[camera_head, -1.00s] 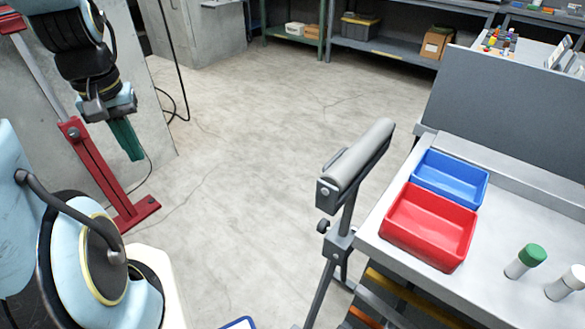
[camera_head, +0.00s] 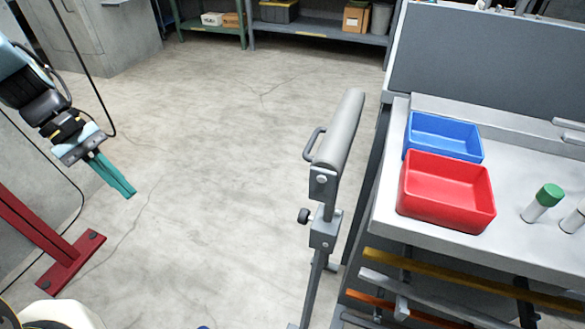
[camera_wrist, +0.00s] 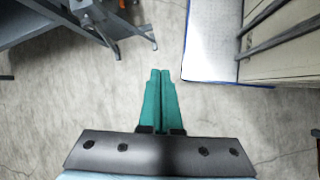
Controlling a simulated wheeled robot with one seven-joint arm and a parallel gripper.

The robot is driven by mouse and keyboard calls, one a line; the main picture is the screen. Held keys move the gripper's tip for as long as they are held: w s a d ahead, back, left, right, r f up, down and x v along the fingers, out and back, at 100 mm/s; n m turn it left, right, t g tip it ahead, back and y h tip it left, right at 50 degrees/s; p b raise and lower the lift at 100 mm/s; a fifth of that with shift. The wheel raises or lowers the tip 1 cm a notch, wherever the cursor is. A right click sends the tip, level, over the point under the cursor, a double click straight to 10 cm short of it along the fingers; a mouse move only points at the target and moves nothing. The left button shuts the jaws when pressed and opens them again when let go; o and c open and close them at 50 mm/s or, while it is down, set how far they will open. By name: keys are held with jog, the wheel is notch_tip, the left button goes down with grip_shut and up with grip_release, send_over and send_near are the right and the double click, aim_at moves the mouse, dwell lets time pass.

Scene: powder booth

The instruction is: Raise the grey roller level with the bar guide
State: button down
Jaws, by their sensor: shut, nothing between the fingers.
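The grey roller (camera_head: 341,130) tops an upright stand in the head view, just left of the workbench. A loop handle (camera_head: 312,143) sits on its left side, and a dark knob (camera_head: 304,215) sticks out from the post below. The roller top stands near the height of the bench top. My gripper (camera_head: 132,194) has teal fingers, shut and empty, at the left over open floor, well apart from the stand. In the wrist view my gripper (camera_wrist: 159,72) points over bare floor. I cannot clearly make out the bar guide.
A blue bin (camera_head: 443,137) and a red bin (camera_head: 446,192) stand on the workbench (camera_head: 520,150), with a green-capped bottle (camera_head: 543,202) beside them. Bars lie on a rack under the bench. A red stand foot (camera_head: 72,262) is at left. The floor between is clear.

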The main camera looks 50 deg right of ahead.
aim_at(311, 160)
jog(key=s+d+f+n+g+h+b, duration=0.1)
jog(key=s+d+f+g+b, duration=0.15)
jog(key=s+d+g, duration=0.4)
jog(key=s+d+f+g+h+b, duration=0.2)
jog(key=d+f+g, duration=0.1)
jog(key=d, duration=0.7)
jog(key=s+d+f+n+g+h+b, duration=0.1)
jog(key=s+d+f+g+b, duration=0.2)
jog(key=s+d+g, duration=0.35)
jog(key=s+d+r+t+p, duration=0.2)
jog(key=s+d+r+p, duration=0.1)
jog(key=s+r, duration=0.4)
jog(key=shift+s+d+p, duration=0.2)
jog(key=shift+d+p, duration=0.1)
jog(key=shift+d, duration=0.3)
jog(key=shift+r+p, duration=0.65)
jog(key=shift+r, duration=0.15)
jog(key=shift+f, duration=0.1)
